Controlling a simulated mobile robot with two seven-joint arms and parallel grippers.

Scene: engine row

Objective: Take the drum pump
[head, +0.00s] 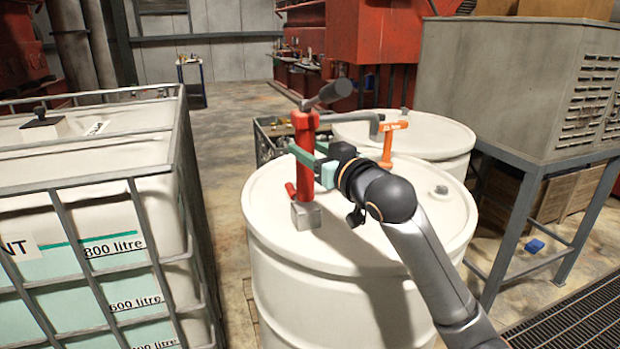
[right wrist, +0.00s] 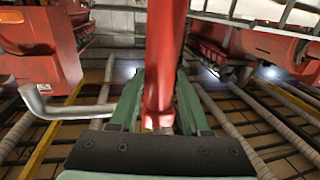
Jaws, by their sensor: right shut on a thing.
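The drum pump (head: 304,186) is a red upright column with a dark handle at its top, a grey bent spout to the right and a grey block at its foot. It stands upright over the left part of the near white drum's lid (head: 275,205). I cannot tell whether its foot touches the lid. My right gripper (head: 312,163) is shut on the red column, its green fingers on either side. In the right wrist view, the red column (right wrist: 162,60) runs between the fingers (right wrist: 158,100). My left gripper is not in view.
An orange T-shaped tool (head: 388,146) stands just right of my gripper. A second white drum (head: 445,138) is behind. A caged white tank (head: 90,215) is at the left, and a grey cabinet on a metal stand (head: 500,85) at the right. Open floor (head: 228,110) lies behind the tank.

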